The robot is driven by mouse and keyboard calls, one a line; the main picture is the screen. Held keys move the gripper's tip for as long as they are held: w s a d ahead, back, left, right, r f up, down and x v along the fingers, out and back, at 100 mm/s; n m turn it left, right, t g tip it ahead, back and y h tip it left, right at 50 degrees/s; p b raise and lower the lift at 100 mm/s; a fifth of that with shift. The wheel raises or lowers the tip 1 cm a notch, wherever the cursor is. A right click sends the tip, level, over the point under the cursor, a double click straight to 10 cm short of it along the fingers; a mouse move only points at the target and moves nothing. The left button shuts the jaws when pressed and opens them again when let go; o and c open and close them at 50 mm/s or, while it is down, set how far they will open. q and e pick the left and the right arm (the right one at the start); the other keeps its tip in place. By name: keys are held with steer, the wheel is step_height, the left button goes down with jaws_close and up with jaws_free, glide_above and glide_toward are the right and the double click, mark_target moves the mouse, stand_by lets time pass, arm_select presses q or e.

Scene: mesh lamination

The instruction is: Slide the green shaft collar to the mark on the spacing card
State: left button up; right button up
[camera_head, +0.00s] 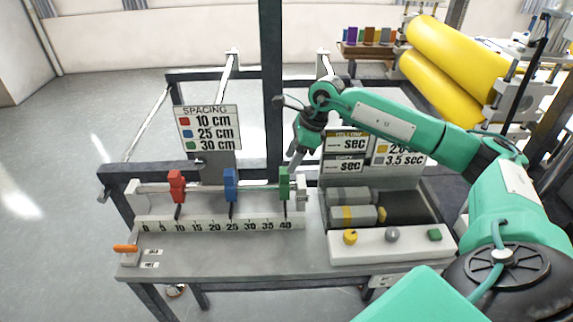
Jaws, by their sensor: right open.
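The green shaft collar (284,183) is on the horizontal rod, with its pointer at about 40 on the ruler (215,226). The spacing card (208,129) stands behind and reads red 10 cm, blue 25 cm, green 30 cm. The blue collar (230,184) sits at about 25 and the red collar (177,186) at about 10. My right gripper (294,162) is open, pointing down just above and slightly right of the green collar; contact cannot be told at this size. My left gripper is out of view.
A white end block (301,195) stands right of the green collar. An orange-handled lever (125,248) is at the bench's left front. Grey cylinders (347,195) lie in a tray to the right, behind a white panel (390,246) with coloured knobs. A dark post (271,90) rises behind the rod.

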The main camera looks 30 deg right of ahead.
mark_target(284, 182)
steer(key=shift+p+x, duration=0.35)
steer(key=shift+x, duration=1.9)
steer(key=shift+c, duration=0.2)
jaws_close()
